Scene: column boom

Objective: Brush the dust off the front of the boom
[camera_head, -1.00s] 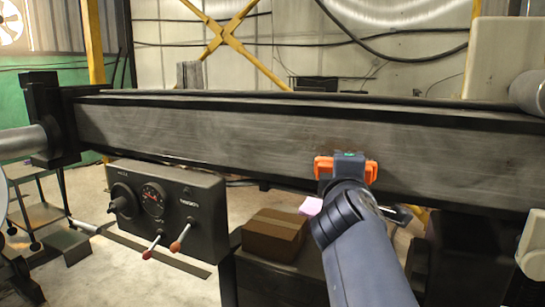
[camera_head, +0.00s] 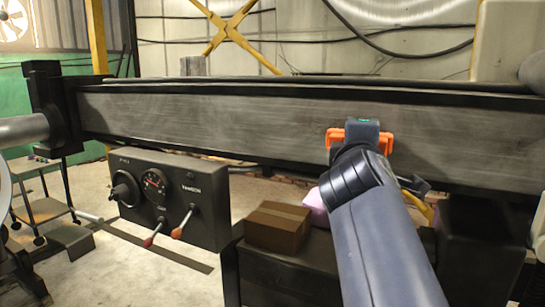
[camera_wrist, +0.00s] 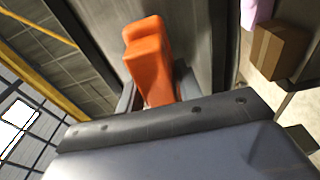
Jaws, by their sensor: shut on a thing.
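The boom (camera_head: 230,118) is a long dark beam running across the head view. Its grey front face has pale, streaky dust along it, with darker patches at the right. My gripper (camera_head: 360,138) is at the right part of the front face, shut on an orange brush (camera_head: 387,146). The brush also shows between the fingers in the wrist view (camera_wrist: 149,55). The brush lies close to the front face. Its bristles are hidden, and I cannot tell whether they touch.
A control box (camera_head: 168,198) with a gauge and red-tipped levers hangs below the boom at the left. A cardboard box (camera_head: 277,228) and a pink thing (camera_head: 316,207) sit on a dark cabinet below. A stepped stand (camera_head: 45,210) is at the far left.

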